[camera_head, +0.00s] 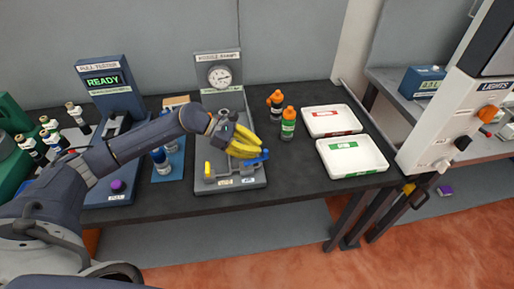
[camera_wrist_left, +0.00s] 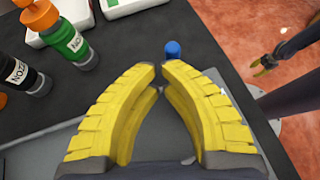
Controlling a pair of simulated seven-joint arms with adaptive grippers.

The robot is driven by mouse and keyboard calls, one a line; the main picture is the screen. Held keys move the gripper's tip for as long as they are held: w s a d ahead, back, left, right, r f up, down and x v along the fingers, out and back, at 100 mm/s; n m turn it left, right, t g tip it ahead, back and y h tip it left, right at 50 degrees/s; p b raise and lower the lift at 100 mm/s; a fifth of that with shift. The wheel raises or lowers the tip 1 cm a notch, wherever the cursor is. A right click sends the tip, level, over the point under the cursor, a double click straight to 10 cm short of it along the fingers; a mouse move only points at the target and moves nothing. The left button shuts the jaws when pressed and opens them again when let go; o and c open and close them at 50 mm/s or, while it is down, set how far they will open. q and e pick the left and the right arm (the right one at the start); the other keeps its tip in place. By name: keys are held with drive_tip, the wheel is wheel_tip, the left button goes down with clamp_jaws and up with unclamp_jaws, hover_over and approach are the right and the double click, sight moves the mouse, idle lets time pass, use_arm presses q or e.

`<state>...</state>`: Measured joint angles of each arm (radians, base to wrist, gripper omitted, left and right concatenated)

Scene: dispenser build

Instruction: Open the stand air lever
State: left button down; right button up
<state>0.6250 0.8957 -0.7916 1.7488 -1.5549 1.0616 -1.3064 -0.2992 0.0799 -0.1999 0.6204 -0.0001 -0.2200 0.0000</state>
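The nozzle stand (camera_head: 259,184) is a grey panel and base with a round gauge (camera_head: 220,76) on the black bench. A blue lever (camera_head: 256,160) lies at the right of its base, and a yellow-tipped part (camera_head: 208,168) stands at the left. My left gripper (camera_head: 262,149) hangs over the base, just above the blue lever. In the left wrist view its yellow fingertips (camera_wrist_left: 160,69) almost meet, with nothing between them. The lever's blue ball end (camera_wrist_left: 172,48) shows just beyond the tips. My right gripper (camera_wrist_left: 264,64) is small, far off beside the bench; its opening is unclear.
An orange-capped bottle (camera_head: 276,104) and a green-banded bottle (camera_head: 288,123) stand right of the stand. Red-labelled (camera_head: 311,116) and green-labelled (camera_head: 340,171) white trays lie farther right.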

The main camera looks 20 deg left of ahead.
use_arm(q)
drive_tip(key=shift+a, duration=0.1)
drive_tip(key=v, duration=1.2)
idle(0.4)
